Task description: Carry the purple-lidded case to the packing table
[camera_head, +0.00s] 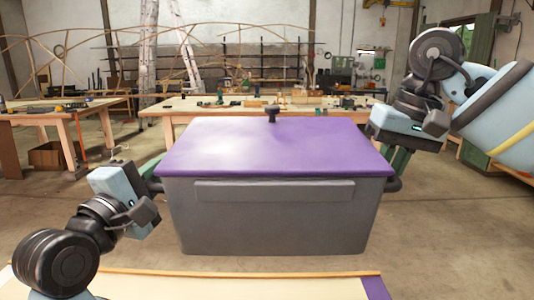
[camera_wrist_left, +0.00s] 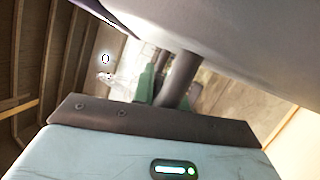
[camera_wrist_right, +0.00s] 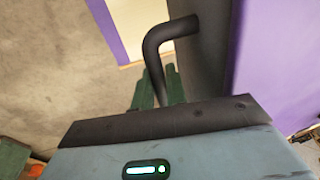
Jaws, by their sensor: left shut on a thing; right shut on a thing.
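My right gripper (camera_head: 398,170) is shut on the right side handle, a bent dark bar in the right wrist view (camera_wrist_right: 160,50). The case's underside is hidden.
A pale surface with an orange edge strip and purple corner (camera_head: 230,288) lies in front, nearest me. A long wooden workbench (camera_head: 180,106) with tools stands behind the case. Another bench (camera_head: 70,112) is at the left. Open concrete floor (camera_head: 440,225) shows at the right.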

